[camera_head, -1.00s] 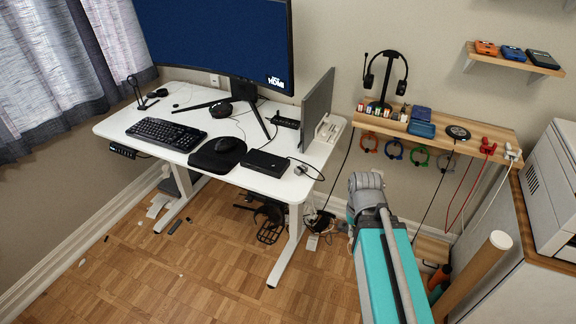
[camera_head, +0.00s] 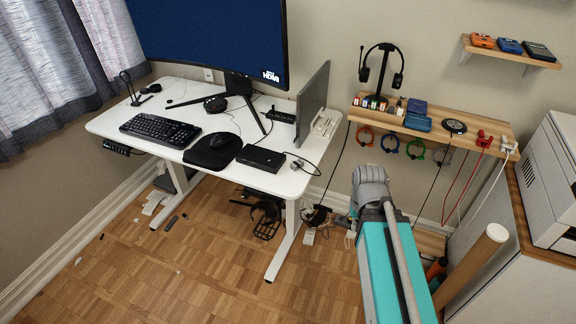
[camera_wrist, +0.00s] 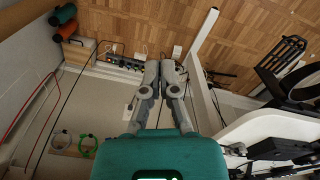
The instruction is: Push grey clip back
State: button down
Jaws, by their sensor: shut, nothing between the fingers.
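A small grey piece (camera_head: 297,165) with a dark cable sits near the right front edge of the white desk (camera_head: 262,184). It may be the grey clip, but it is too small to tell. No grey clip can be made out in the wrist view. My gripper (camera_wrist: 166,64) is shut and empty in the wrist view, with its grey fingers together, pointing toward the floor area beside the desk. In the head view the fingers are mostly hidden behind my arm, which is right of the desk and below the shelf.
The wall shelf (camera_head: 470,141) holds a headset stand, blue boxes and red and white clamps with hanging cables. Coloured rings hang below it. A power strip (camera_wrist: 120,62) lies past my fingers.

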jog(key=shift+d, duration=0.15)
jog(key=shift+w, duration=0.1)
notch_tip(320, 180, up, 9)
jog(key=n+p, duration=0.9)
jog(key=n, duration=1.5)
send_over(287, 170)
jog(key=shift+f, duration=0.15)
jog(key=shift+d+f+b, duration=0.1)
jog(key=shift+f+b, duration=0.1)
jog(key=shift+b, duration=0.15)
notch_tip(287, 170, down, 10)
jog(key=b, duration=0.9)
jog(key=shift+r+b, duration=0.2)
jog(key=shift+b, duration=0.1)
